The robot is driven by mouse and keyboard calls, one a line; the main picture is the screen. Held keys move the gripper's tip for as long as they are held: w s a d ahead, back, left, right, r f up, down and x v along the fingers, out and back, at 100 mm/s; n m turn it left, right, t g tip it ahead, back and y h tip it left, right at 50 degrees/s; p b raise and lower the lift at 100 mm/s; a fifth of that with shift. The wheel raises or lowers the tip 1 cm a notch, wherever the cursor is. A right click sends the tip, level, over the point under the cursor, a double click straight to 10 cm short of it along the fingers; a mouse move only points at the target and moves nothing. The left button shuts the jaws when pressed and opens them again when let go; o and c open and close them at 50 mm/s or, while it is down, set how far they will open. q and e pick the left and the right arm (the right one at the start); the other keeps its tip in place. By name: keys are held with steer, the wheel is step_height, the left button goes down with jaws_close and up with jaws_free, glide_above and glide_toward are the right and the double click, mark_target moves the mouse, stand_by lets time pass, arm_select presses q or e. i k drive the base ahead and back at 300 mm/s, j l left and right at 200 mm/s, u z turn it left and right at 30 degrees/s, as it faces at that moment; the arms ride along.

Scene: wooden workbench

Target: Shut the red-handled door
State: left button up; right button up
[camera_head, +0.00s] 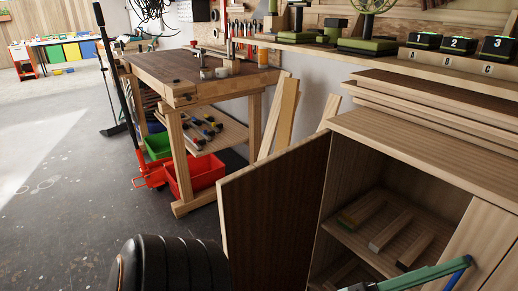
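A wooden cabinet (430,128) stands at the right with a dark opening and an inner shelf. Its left door (275,212) is swung open toward me, and its dark inner face shows. No red handle is visible; the outer face of this door is turned away. The right door (487,245) covers the right part of the front and looks shut or nearly so. A blue bar (458,272), perhaps a handle, shows in front of it. Neither gripper can be made out in the head view.
Wooden blocks (362,210) lie on the cabinet shelf. A black ribbed object (180,265) rises at the bottom, left of the open door. A green bar (415,279) crosses the lower right. A workbench (200,75) with red bin (203,172) stands behind. Floor at left is clear.

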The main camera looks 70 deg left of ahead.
mark_target(270, 208)
steer(key=k+j, duration=0.55)
steer(key=k, duration=0.15)
steer(key=k+j, duration=0.1)
steer(key=j, duration=0.5)
steer(key=k+j, duration=0.15)
steer(key=j, duration=0.15)
steer(key=i+j, duration=0.1)
steer(key=j, duration=0.25)
steer(key=i+j, duration=0.1)
steer(key=j, duration=0.65)
steer(key=i+j, duration=0.15)
steer(key=j, duration=0.25)
steer(key=k+j+z, duration=0.1)
steer(key=j, duration=0.25)
steer(key=k+j+z, duration=0.1)
steer(key=k+j, duration=0.2)
